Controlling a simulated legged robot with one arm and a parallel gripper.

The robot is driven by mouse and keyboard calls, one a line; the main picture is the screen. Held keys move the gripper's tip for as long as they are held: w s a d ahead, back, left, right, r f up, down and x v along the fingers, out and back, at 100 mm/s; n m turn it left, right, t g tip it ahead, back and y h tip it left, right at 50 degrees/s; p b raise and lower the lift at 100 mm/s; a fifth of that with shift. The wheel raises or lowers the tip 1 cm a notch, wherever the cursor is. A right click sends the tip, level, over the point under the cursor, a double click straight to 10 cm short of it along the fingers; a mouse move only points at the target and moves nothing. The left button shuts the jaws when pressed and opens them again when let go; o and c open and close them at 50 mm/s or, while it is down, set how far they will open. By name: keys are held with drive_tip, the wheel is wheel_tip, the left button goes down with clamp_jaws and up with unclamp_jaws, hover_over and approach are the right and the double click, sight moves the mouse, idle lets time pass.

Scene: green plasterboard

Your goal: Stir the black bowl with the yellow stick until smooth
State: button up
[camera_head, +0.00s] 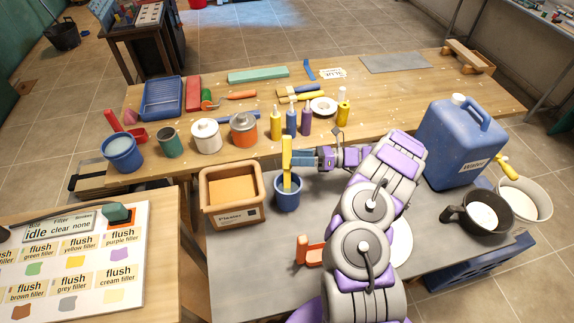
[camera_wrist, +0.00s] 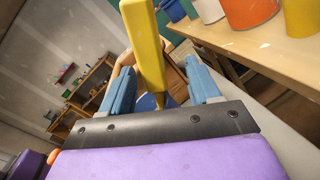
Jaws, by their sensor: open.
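The yellow stick (camera_head: 287,152) stands upright in a small blue cup (camera_head: 287,198) on the grey worktop. In the wrist view the yellow stick (camera_wrist: 146,45) rises between the two blue fingers of my gripper (camera_wrist: 160,66). The fingers are open, with gaps on both sides of the stick. In the head view my gripper (camera_head: 298,158) reaches the stick from the right, above the cup's rim. The black bowl (camera_head: 468,220) sits at the right of the grey worktop, far from my gripper. It has a handle on its left and white material inside.
A box labelled Plaster (camera_head: 232,214) stands just left of the cup. A large blue water jug (camera_head: 455,145) stands behind the black bowl, and a pale bucket (camera_head: 532,208) is to its right. Bottles and pots line the wooden bench (camera_head: 385,92) behind.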

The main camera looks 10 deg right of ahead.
drive_tip(key=a+b, duration=0.1)
drive_tip(key=a, duration=0.5)
drive_tip(key=shift+w, duration=0.3)
drive_tip(key=shift+d, duration=0.2)
drive_tip(key=c, duration=0.3)
drive_tip(key=shift+a, duration=0.25)
drive_tip(key=c, duration=0.6)
clamp_jaws()
